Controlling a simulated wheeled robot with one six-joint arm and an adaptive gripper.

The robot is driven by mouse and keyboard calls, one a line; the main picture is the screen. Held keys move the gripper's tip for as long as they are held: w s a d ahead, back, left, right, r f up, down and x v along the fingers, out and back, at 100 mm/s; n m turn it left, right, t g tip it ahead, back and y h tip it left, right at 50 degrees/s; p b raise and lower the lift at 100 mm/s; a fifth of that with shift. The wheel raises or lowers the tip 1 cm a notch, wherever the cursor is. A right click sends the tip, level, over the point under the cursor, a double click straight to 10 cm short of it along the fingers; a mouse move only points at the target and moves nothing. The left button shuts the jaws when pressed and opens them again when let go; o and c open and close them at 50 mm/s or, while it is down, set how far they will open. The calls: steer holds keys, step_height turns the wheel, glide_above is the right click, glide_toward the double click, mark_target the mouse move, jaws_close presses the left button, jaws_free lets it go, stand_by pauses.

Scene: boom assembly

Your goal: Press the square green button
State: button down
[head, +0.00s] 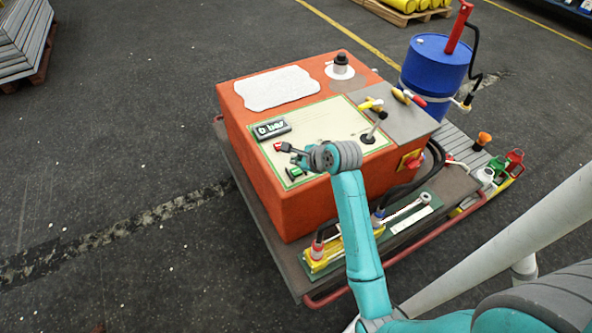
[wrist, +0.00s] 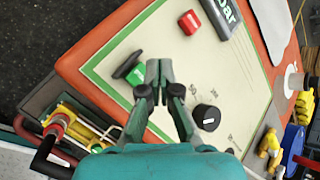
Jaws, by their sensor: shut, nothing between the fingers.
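The square green button (wrist: 136,77) sits on the cream panel near its green border, with a dark flat piece (wrist: 127,65) tilted beside it. The green button also shows in the head view (head: 293,172), at the panel's front left. My gripper (wrist: 159,72) is shut and empty. In the wrist view its fingertips appear just right of the green button; I cannot tell their height above the panel. In the head view my gripper (head: 298,158) is over the panel's left part, partly hidden by my wrist.
A red button (wrist: 190,22) and a black knob (wrist: 207,117) are on the same panel. The orange box (head: 290,215) also bears a black sign (head: 271,129), a white plate (head: 276,88) and a grey plate with tools. A blue barrel (head: 434,68) stands behind right.

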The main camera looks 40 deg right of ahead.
mark_target(297, 172)
steer(key=shift+f, duration=0.85)
steer(key=shift+f, duration=0.2)
stand_by(0.8)
steer(key=shift+f, duration=0.2)
steer(key=shift+f, duration=0.55)
stand_by(0.8)
steer(key=shift+r, duration=0.95)
steer(key=shift+r, duration=2.55)
